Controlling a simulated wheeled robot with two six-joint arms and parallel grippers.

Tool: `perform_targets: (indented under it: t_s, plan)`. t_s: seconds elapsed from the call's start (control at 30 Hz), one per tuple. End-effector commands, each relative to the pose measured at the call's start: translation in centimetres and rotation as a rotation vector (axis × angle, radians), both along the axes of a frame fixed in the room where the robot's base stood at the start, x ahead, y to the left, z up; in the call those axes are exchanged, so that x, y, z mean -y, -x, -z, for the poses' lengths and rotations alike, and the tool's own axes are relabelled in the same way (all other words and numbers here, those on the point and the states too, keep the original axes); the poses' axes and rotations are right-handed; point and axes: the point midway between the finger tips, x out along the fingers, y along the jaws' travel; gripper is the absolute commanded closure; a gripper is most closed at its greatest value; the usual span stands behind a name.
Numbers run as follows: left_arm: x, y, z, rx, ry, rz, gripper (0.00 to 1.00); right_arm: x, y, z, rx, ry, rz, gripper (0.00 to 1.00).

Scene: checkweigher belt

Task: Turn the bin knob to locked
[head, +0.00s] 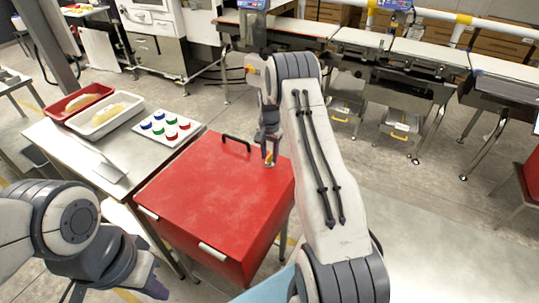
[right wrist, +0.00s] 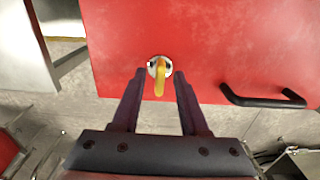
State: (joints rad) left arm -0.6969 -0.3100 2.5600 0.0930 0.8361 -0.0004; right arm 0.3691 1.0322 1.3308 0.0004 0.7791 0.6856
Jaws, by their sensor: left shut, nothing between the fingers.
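The red bin (head: 205,195) has a flat red lid. In the right wrist view the knob (right wrist: 159,82) is a yellow pointer on a small round silver plate on the bin's red top, near an edge. The pointer aims toward the bottom of that view. My right gripper (right wrist: 160,75) is open, with one dark fingertip on each side of the knob and gaps visible; whether it touches cannot be told. In the head view my right gripper (head: 268,148) is over the lid's far right part, partly covering the knob. My left gripper (head: 152,286) is low at the left, shut and empty, clear of the bin.
A black handle (right wrist: 262,98) sits beside the knob; it also shows in the head view (head: 237,140). A steel table (head: 75,146) left of the bin bears a red tray (head: 62,108), a white tray (head: 79,126) and a board (head: 143,140) of coloured caps. A conveyor (head: 355,40) runs behind.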

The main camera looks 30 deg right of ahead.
Motion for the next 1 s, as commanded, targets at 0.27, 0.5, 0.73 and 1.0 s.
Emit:
perform_targets:
  t_s: [0.27, 0.5, 0.73, 1.0]
  plan:
    - [0.0, 0.0, 0.7, 0.000, 0.000, 0.000, 1.00, 0.1, -0.1, -2.1, 0.005, 0.002, -0.001, 0.56]
    - [0.0, 0.0, 1.7, 0.000, 0.000, 0.000, 1.00, 0.1, -0.1, -6.9, 0.005, 0.002, 0.000, 0.56]
    - [0.0, 0.0, 2.1, 0.000, 0.000, 0.000, 1.00, 0.0, 0.0, -9.9, 0.001, 0.000, 0.000, 0.56]
    - [0.0, 0.0, 2.1, 0.000, 0.000, 0.000, 1.00, 0.0, 0.0, -10.5, 0.000, 0.000, 0.000, 0.56]
